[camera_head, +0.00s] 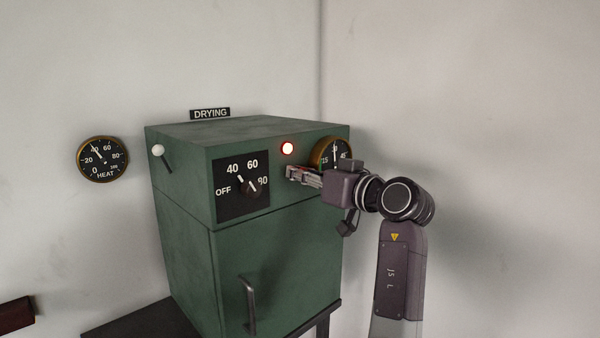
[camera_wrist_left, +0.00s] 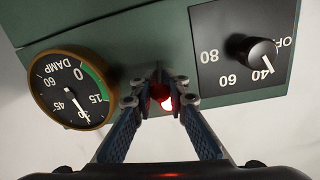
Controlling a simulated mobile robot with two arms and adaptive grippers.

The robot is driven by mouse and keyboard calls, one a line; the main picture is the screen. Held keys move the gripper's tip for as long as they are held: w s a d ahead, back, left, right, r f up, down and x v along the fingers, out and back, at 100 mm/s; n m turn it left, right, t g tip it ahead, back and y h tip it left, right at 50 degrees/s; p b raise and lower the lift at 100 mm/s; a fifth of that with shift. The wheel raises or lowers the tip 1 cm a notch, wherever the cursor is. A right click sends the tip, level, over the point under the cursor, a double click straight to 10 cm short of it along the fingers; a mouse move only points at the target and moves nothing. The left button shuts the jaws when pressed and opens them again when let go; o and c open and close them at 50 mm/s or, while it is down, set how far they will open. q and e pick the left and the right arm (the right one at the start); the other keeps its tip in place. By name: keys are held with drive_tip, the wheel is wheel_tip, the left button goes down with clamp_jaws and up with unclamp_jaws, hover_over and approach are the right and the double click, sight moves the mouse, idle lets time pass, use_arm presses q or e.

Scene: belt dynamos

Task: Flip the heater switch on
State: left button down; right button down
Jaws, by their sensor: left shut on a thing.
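My right gripper is not in view.
The dial knob (camera_wrist_left: 256,52) points near 40 in the wrist view. A DAMP gauge (camera_wrist_left: 75,88) sits close beside the fingers. A white-knobbed lever (camera_head: 158,151) is on the cabinet's left side. A HEAT gauge (camera_head: 102,159) hangs on the wall. A door handle (camera_head: 249,305) sticks out below.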

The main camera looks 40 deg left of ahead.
use_arm(q)
drive_tip(key=shift+r+h+p, duration=0.4)
drive_tip(key=shift+h+p, duration=0.15)
drive_tip(key=shift+h, duration=0.05)
drive_tip(key=shift+a+f, duration=0.1)
drive_tip(key=shift+f, duration=0.05)
drive_tip(key=c, duration=1.9)
unclamp_jaws()
drive_tip(key=d, duration=0.5)
drive_tip(key=s+d+r, duration=0.1)
drive_tip(key=d, duration=0.1)
drive_tip(key=shift+d, duration=0.25)
drive_tip(key=shift+w, duration=0.1)
